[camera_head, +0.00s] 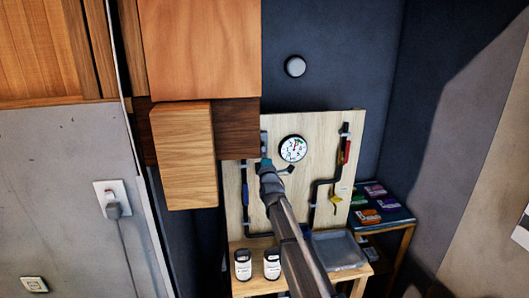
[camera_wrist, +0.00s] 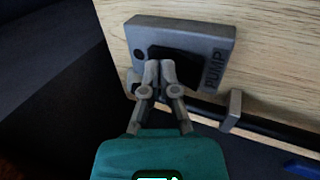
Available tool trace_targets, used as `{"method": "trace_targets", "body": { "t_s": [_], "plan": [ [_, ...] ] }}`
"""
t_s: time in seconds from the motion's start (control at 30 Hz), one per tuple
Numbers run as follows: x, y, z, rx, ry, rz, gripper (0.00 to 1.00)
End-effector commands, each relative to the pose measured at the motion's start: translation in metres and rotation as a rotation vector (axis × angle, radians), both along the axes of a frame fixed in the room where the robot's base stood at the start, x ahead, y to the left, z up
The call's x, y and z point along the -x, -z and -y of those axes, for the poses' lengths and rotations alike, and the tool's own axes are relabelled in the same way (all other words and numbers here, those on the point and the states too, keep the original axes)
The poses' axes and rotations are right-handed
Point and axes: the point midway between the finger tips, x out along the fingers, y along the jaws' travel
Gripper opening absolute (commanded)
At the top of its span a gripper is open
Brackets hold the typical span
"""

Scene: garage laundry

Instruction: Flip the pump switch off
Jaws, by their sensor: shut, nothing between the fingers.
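The pump switch (camera_wrist: 216,45) is a grey box marked "PUMP" on the pale wooden board, seen close up in the wrist view. Its dark rocker (camera_wrist: 188,62) is partly hidden behind my fingers, and I cannot tell which way it is tipped. My gripper (camera_wrist: 160,70) is shut and empty, with its fingertips in front of the rocker's lower left part. I cannot tell whether they touch it. In the head view my gripper (camera_head: 265,163) is at the left part of the board, left of and below the round gauge.
The board (camera_head: 318,130) carries a round gauge (camera_head: 293,149), black pipes, and red and yellow handles. Wooden cabinets (camera_head: 185,155) hang close at left. Below are two white jars, a grey tray (camera_head: 338,250) and a side table with coloured boxes.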

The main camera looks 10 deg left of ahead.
Motion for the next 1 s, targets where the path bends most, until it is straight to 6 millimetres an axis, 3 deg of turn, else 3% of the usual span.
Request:
{"method": "trace_targets", "body": {
  "t_s": [0.23, 0.7, 1.0],
  "plan": [
    [0.023, 0.007, 0.011, 0.0, 0.001, 0.0, 0.0],
    [0.097, 0.019, 0.03, 0.0, -0.001, 0.0, 0.0],
    [0.113, 0.022, 0.035, 0.0, 0.0, 0.0, 0.0]
  ]
}}
